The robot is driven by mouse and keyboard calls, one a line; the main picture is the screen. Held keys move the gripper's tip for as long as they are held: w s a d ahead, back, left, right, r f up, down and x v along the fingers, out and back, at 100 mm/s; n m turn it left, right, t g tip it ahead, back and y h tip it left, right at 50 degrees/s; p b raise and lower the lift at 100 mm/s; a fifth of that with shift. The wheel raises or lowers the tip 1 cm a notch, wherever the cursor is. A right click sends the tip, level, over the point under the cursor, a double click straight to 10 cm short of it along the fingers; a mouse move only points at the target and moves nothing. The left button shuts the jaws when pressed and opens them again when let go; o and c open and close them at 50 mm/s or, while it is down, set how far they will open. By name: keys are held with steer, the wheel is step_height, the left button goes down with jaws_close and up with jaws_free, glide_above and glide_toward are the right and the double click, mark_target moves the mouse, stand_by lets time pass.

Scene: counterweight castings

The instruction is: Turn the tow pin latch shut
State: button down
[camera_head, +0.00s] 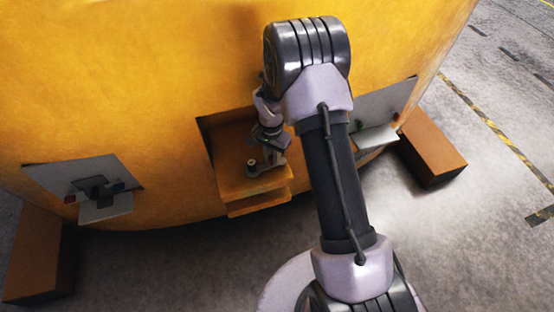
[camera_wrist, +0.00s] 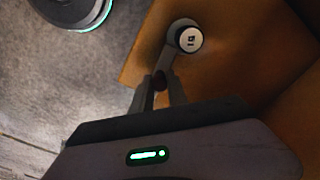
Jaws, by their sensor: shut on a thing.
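The tow pin latch (camera_head: 252,168) sits in the recess at the middle of the yellow casting, on its orange-brown floor. In the wrist view it shows as a round pivot with a pale marked cap (camera_wrist: 189,40) and a grey lever (camera_wrist: 170,58) running down and left in the picture. My gripper (camera_wrist: 160,84) has its two fingers on either side of the lever's dark reddish end, shut on it. In the head view my gripper (camera_head: 273,157) reaches into the recess just right of the pivot. The fingers partly hide the lever's end.
The yellow casting (camera_head: 120,70) curves around the recess (camera_head: 225,140), whose walls stand close to my gripper. Grey plates with small fittings flank it at left (camera_head: 60,178) and right (camera_head: 385,103). Brown blocks (camera_head: 38,255) (camera_head: 432,150) stand on the floor. Grey floor lies open at right.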

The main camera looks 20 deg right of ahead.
steer(key=shift+w+m, duration=0.2)
steer(key=shift+m, duration=0.4)
steer(key=c, duration=1.3)
jaws_free()
steer(key=shift+w, duration=0.1)
step_height(320, 180, up, 18)
steer(key=p, duration=0.6)
steer(key=shift+f, duration=0.25)
